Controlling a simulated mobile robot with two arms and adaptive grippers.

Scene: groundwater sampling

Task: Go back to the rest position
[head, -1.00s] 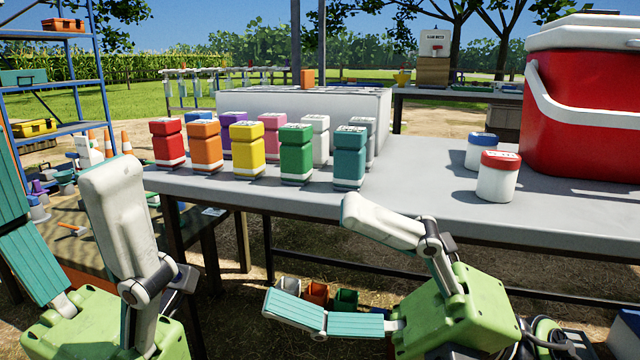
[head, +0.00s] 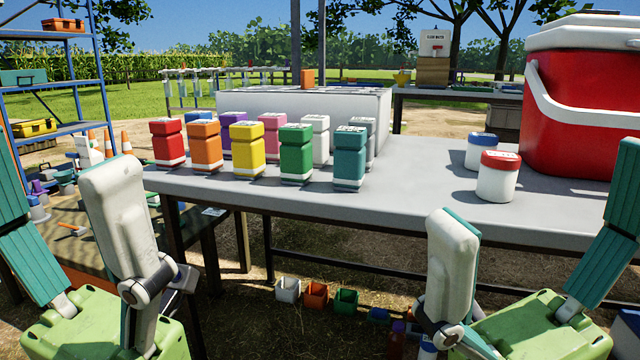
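My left gripper (head: 65,225) is at the lower left, in front of the table's left end. Its two fingers are spread wide apart with nothing between them. My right gripper (head: 540,240) is at the lower right, in front of the table's near edge. Its fingers are also spread wide and hold nothing. Both grippers point upward and touch no object that I can see. The table (head: 420,200) stands just beyond them.
Several coloured bottles, including a red (head: 168,146) and a teal one (head: 349,160), stand on the table's left half. A white jar with a red lid (head: 497,178), a blue-lidded jar (head: 481,154) and a red cooler (head: 570,120) stand on the right. Small bins (head: 316,294) lie below.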

